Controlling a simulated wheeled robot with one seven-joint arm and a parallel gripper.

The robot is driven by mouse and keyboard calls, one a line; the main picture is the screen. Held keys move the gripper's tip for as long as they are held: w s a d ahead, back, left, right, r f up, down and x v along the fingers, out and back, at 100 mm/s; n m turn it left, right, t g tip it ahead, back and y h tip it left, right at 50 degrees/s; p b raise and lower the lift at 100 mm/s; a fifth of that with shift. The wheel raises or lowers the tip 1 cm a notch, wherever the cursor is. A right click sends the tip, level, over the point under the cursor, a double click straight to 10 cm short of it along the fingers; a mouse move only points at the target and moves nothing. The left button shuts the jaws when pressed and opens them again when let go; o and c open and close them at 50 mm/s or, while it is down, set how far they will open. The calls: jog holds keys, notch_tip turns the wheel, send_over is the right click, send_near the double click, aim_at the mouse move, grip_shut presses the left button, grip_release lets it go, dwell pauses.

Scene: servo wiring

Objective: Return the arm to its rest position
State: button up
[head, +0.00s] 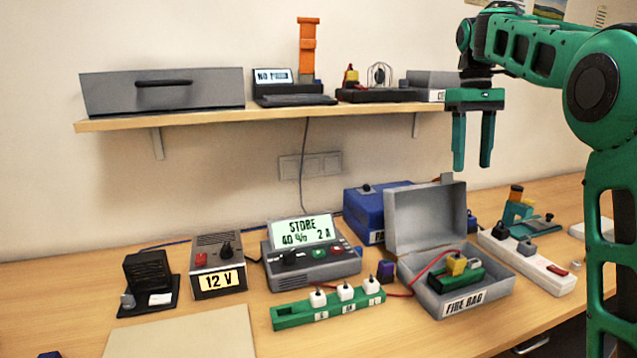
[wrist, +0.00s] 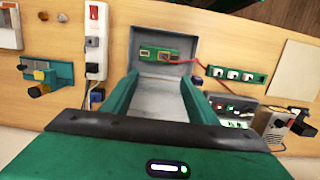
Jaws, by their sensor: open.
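My green arm (head: 530,45) reaches in from the right in the head view. My gripper (head: 472,165) points straight down, open and empty, above the raised lid of a grey metal box (head: 460,305) labelled "FIRE BAG". In the wrist view my gripper (wrist: 160,90) has its two fingers spread apart over the open lid. Inside the box is a green holder (head: 455,280) with a yellow part on top, and a red wire runs from it to the left. The gripper touches nothing that I can see.
The wall shelf (head: 200,120), carrying a grey drawer unit (head: 160,92), ends beside my gripper. On the table are a charger (head: 310,262) reading "STORE", a 12 V supply (head: 219,265), a green rack (head: 325,310), a blue case (head: 368,208) and a white power strip (head: 530,262).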

jog(key=s+d+f+m, duration=0.2)
jog(key=s+f, duration=0.6)
jog(key=s, duration=0.5)
jog(key=s+d+f+m+t, duration=0.1)
jog(key=s+f+m, duration=0.3)
jog(key=s+f, duration=0.4)
jog(key=s+d+f+m, duration=0.3)
jog(key=s+f, duration=0.5)
jog(key=s, duration=1)
jog(key=shift+d+m+t+y, duration=0.3)
jog(key=shift+m+y, duration=0.1)
jog(key=shift+m, duration=0.2)
jog(key=shift+f, duration=0.1)
jog(key=shift+w+f, duration=0.25)
jog(key=shift+w, duration=0.4)
